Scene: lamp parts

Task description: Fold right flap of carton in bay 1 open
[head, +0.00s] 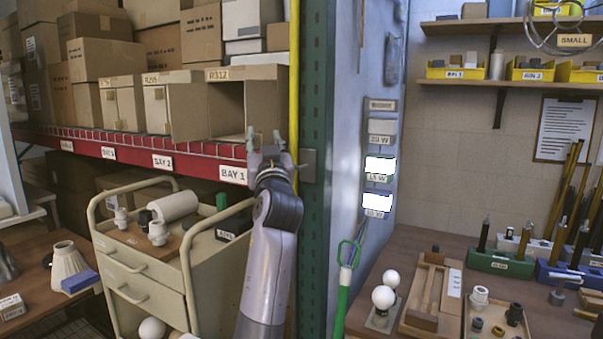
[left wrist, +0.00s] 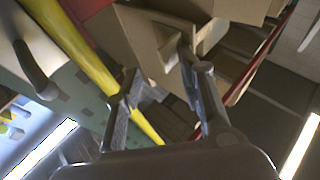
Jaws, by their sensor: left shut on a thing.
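The carton (head: 228,76) labelled R312 stands on the red shelf above the BAY 1 label (head: 233,174). Its front is open onto a shadowed inside. Its right flap (head: 281,98) shows as a tan panel at the right of the opening. My left gripper (head: 265,142) is at the lower right front corner of the carton, shut on the right flap; the exact contact is hard to see. In the left wrist view, the fingers (left wrist: 160,92) reach up to the tan cardboard (left wrist: 145,38). My right gripper is not in view.
A yellow pole (head: 294,60) and a green post (head: 317,200) stand close to the right of the carton. Other cartons (head: 182,105) stand to its left. A cream cart (head: 145,275) stands below the shelf. A workbench (head: 400,250) is at the right.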

